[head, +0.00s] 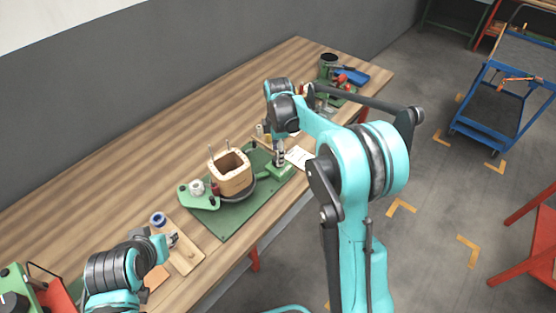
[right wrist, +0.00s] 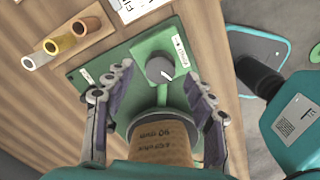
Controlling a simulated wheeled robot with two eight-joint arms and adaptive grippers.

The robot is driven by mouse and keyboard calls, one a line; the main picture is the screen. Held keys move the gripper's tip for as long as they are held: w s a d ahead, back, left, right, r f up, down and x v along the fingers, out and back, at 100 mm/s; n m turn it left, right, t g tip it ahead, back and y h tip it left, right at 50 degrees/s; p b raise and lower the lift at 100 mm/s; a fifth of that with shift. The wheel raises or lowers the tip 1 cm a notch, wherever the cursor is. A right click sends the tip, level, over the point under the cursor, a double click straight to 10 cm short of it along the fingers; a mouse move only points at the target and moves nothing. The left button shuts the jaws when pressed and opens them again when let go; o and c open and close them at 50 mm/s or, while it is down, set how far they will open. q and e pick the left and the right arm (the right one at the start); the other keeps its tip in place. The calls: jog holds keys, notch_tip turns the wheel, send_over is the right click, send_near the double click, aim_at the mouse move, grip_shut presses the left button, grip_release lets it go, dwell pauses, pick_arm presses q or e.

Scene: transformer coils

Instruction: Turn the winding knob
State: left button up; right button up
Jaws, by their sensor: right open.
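The winding knob (right wrist: 160,70) is dark grey and round with a white pointer mark. It sits on a green housing (right wrist: 152,48) at the end of the green base plate. My right gripper (right wrist: 154,88) points down over the housing with its fingers spread on either side of the knob, not visibly touching it. In the head view my right gripper (head: 280,157) covers the knob. The tan square coil former (head: 230,174) stands on the green plate (head: 235,219), left of that gripper. My left gripper (head: 172,240) is above a small wooden board; its jaw opening is too small to judge.
Several coloured spools (right wrist: 60,44) stand on a wooden strip close to the housing. A white paper (head: 299,157) lies near the table's front edge. A blue-topped spool (head: 158,219) is beside my left gripper. A tool station (head: 340,88) occupies the table's far end.

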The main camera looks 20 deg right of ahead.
jog(key=shift+f+b, duration=0.3)
jog(key=shift+f, duration=1.1)
jog(key=c, duration=1.2)
jog(key=shift+o, duration=0.2)
